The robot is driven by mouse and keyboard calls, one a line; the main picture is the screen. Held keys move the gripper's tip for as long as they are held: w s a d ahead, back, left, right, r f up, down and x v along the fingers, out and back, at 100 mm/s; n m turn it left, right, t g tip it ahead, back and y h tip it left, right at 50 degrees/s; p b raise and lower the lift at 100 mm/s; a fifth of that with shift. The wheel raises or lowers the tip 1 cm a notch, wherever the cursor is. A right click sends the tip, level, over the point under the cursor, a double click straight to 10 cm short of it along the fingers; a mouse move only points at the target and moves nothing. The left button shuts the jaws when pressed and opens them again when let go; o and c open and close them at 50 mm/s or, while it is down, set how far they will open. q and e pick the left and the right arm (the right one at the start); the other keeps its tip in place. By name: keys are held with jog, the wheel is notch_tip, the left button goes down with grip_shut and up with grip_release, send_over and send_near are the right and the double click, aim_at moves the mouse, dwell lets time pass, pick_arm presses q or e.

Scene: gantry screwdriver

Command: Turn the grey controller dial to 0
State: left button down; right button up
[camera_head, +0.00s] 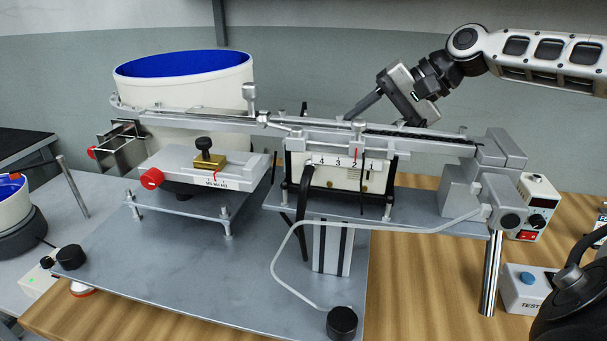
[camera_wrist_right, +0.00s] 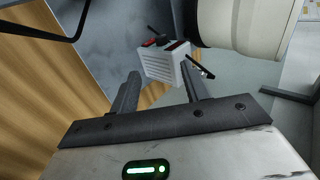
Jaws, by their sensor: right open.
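A pale controller box (camera_head: 540,192) stands at the right end of the rig, with a small display, a black dial (camera_head: 537,220) and a red switch below it. The dial's setting is too small to read. My right gripper (camera_head: 361,107) is open and empty behind the rail, pointing down and left, well apart from that box. In the right wrist view, its open fingers (camera_wrist_right: 160,78) point towards a vented pale box (camera_wrist_right: 167,66) with red and black parts on top; I cannot tell which unit this is. My left gripper is out of view.
The white bowl feeder (camera_head: 200,95) with a blue inside stands left of my right gripper. The long rail (camera_head: 320,132) runs in front of it. A button box (camera_head: 525,290) and a black headset (camera_head: 580,300) are front right. Another knobbed box (camera_head: 40,285) is front left.

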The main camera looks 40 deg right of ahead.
jog(key=b+x, duration=0.3)
jog(key=x, duration=1.2)
jog(key=shift+b, duration=0.35)
jog(key=shift+w+a+f, duration=0.3)
jog(key=shift+a, duration=0.05)
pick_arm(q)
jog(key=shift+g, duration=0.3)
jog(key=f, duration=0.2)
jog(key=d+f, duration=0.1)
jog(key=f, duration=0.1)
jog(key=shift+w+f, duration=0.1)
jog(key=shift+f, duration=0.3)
pick_arm(e)
jog(key=c, duration=1)
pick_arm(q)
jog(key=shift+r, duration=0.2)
